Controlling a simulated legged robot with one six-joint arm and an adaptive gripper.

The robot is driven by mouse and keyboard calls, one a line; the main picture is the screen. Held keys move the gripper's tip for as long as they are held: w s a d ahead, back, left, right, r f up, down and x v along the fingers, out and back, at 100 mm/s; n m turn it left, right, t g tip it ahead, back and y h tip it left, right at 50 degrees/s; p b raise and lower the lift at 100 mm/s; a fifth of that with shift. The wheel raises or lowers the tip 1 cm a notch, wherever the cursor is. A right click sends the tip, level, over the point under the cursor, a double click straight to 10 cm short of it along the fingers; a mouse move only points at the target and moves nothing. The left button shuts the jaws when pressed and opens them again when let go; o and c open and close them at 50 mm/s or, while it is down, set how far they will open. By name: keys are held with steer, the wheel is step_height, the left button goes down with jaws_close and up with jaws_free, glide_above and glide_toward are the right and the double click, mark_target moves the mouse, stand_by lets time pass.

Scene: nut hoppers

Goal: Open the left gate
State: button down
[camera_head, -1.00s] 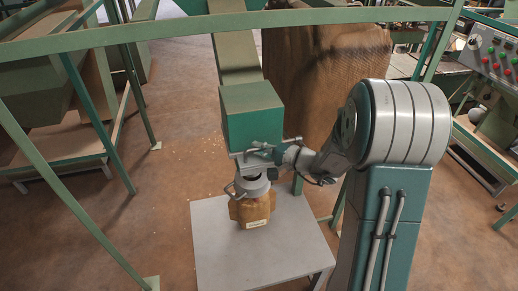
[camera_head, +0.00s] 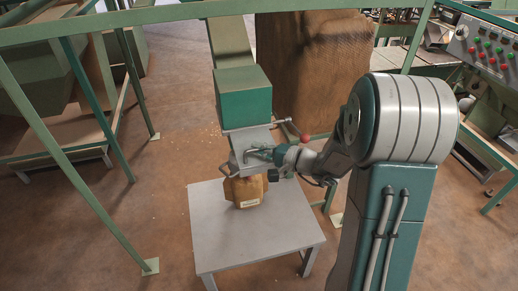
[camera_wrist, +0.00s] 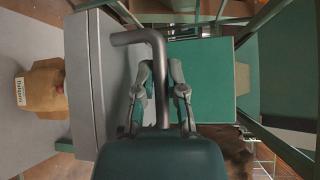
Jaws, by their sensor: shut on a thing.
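The left gate is a grey sliding plate (camera_head: 250,141) under the green hopper outlet box (camera_head: 243,98). It sticks out from the box's front, above the paper sack. My gripper (camera_head: 268,155) is shut on the gate's grey handle (camera_head: 254,152). In the wrist view the bent handle bar (camera_wrist: 150,38) runs between the fingers of my gripper (camera_wrist: 160,85). The grey plate (camera_wrist: 85,80) and green box (camera_wrist: 208,80) also show there. The brown sack (camera_head: 246,191) stands upright on the grey table; the plate and my gripper hide its top.
The grey table (camera_head: 215,225) has bare room around the sack. A red knob (camera_head: 305,138) on a lever is just right of the gate. Green frame posts (camera_head: 82,165) stand at left, and a rail crosses above. A button panel (camera_head: 488,55) is at right.

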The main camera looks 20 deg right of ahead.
steer(key=c, duration=0.7)
jaws_free()
steer(key=shift+w+f, duration=0.1)
steer(key=shift+f, duration=0.1)
steer(key=shift+r, duration=0.1)
steer(key=v, duration=1.2)
steer(key=shift+a, duration=0.15)
